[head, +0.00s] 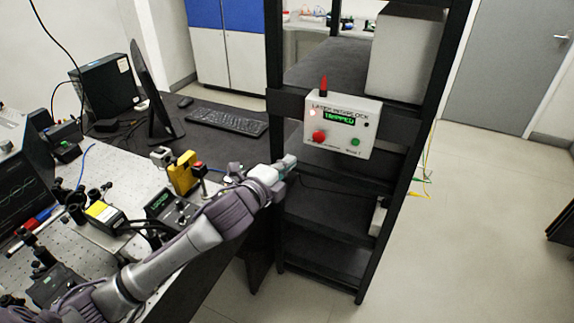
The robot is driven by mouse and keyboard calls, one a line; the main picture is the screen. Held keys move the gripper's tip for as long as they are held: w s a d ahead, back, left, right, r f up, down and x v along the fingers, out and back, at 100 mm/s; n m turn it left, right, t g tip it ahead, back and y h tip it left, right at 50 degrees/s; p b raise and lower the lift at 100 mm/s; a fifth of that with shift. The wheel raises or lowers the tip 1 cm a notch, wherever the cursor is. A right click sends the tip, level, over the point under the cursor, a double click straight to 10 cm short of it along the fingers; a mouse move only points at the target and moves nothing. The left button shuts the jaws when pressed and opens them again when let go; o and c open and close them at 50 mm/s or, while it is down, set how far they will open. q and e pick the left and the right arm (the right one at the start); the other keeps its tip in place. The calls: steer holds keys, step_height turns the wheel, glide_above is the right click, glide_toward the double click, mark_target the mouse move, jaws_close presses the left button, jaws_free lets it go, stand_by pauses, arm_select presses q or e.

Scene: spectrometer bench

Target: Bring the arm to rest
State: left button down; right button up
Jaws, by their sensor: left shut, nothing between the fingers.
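My left arm reaches in from the lower left, over the optical bench. Its gripper (287,162) is shut and empty, in front of the black rack's left post. The laser interlock box (341,124) hangs on the rack, up and to the right of the gripper, with a gap between them. The box has a red button (319,137), a green button (355,142), a red lamp on top and a green display that seems to read "TRIPPED". My right gripper is not in view.
The optical bench (118,172) carries several instruments, including a yellow mount (183,173) and a small display unit (168,208) close to my arm. A monitor (153,95) and keyboard (227,117) stand behind.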

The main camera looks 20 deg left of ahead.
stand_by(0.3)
arm_select(q)
steer(key=s+a+f+n+g+y, duration=0.1)
steer(key=a+f+n+g, duration=0.15)
steer(key=f, duration=0.95)
steer(key=s+a+f+n+g+y, duration=0.1)
steer(key=a+f+n+g, duration=0.2)
steer(key=f, duration=0.9)
steer(key=s+a+f+n+g+y, duration=0.1)
steer(key=s+f+n, duration=0.1)
steer(key=s+f, duration=0.45)
steer(key=s+f+n+g, duration=0.1)
steer(key=s+f+n, duration=0.25)
steer(key=f, duration=0.65)
steer(key=s+d+f+n+g, duration=0.2)
steer(key=s+f+n+g, duration=0.15)
steer(key=s+f, duration=1.45)
steer(key=s+d+f+n+g, duration=0.1)
steer(key=s+f+g, duration=0.1)
steer(key=s, duration=0.9)
steer(key=s+d+f+n+g, duration=0.2)
steer(key=s, duration=0.9)
steer(key=shift+d, duration=0.25)
